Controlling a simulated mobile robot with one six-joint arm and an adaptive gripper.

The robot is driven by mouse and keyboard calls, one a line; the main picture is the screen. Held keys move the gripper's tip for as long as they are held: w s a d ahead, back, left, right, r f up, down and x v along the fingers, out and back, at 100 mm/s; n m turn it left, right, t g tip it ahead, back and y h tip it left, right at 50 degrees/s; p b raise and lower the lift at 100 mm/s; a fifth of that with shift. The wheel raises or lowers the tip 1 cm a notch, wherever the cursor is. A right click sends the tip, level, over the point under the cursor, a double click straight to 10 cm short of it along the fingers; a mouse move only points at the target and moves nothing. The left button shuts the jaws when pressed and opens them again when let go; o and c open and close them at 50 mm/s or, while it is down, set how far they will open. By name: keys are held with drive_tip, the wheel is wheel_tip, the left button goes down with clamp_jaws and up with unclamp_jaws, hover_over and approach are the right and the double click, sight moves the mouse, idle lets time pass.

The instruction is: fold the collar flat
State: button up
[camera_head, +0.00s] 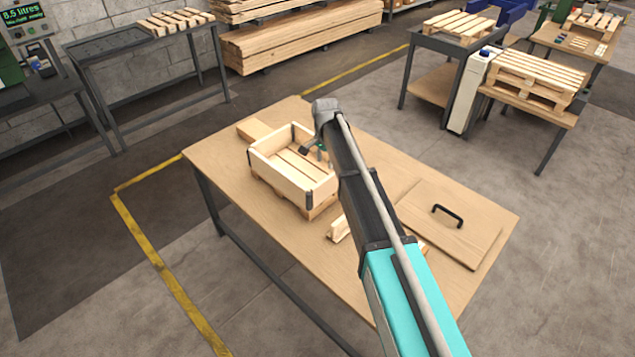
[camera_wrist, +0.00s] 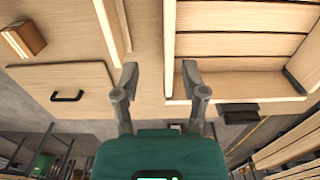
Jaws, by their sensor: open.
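The collar is a light wooden rectangular frame (camera_head: 277,182) with dark corner hinges. It stands upright, unfolded, on a small pallet (camera_head: 318,210) on the table. My gripper (camera_head: 316,152) is over the collar's right end in the head view, partly hidden by my arm. In the wrist view my gripper (camera_wrist: 160,82) is open, with its two fingers apart. A collar wall (camera_wrist: 169,45) runs between the fingers in the picture, and the rest of the collar (camera_wrist: 240,85) lies to the right. I cannot tell how far the fingers are above the wall, and I see no grip on it.
A flat board with a black handle (camera_head: 470,235) lies on the table (camera_head: 270,235) at the right. A short wooden piece (camera_head: 338,229) lies beside the pallet. A wooden block (camera_head: 254,130) lies behind the collar. The table's front left is clear.

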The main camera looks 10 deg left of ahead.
sight(320, 183)
drive_tip(key=shift+w+a+r, duration=0.2)
drive_tip(key=shift+a, duration=0.6)
drive_tip(key=shift+f, duration=0.2)
wheel_tip(320, 183, down, 13)
drive_tip(key=b, duration=1.3)
drive_tip(key=shift+f+b, duration=0.2)
drive_tip(key=shift+b, duration=0.2)
clamp_jaws()
